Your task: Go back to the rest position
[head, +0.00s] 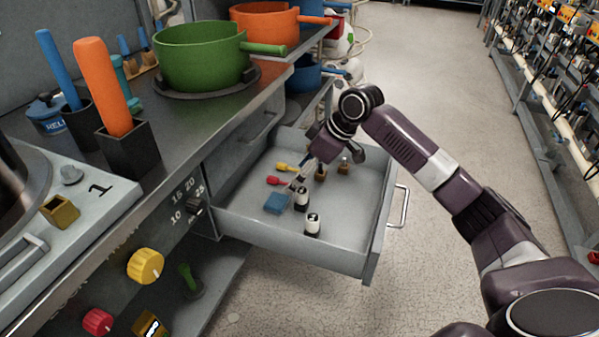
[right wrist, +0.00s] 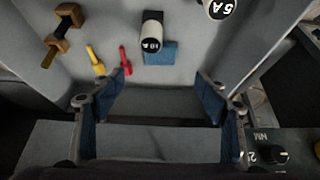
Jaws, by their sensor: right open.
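My right arm reaches in from the right in the head view. Its gripper (head: 308,168) is over the open drawer (head: 250,228), pointing down and toward the cabinet. In the right wrist view the fingers of this right gripper (right wrist: 163,92) are wide apart, with nothing between them. In that view several small items lie beyond the fingertips. The fingertips are partly hard to make out in the head view. My left gripper is not in view.
The drawer holds two black-and-white cylinders (head: 312,225), a blue block (head: 276,203), red (head: 276,180) and yellow (head: 285,167) pieces and brown wooden pieces (head: 344,166). A green pot (head: 200,58) stands on the counter. The floor (head: 430,75) right of the drawer is clear.

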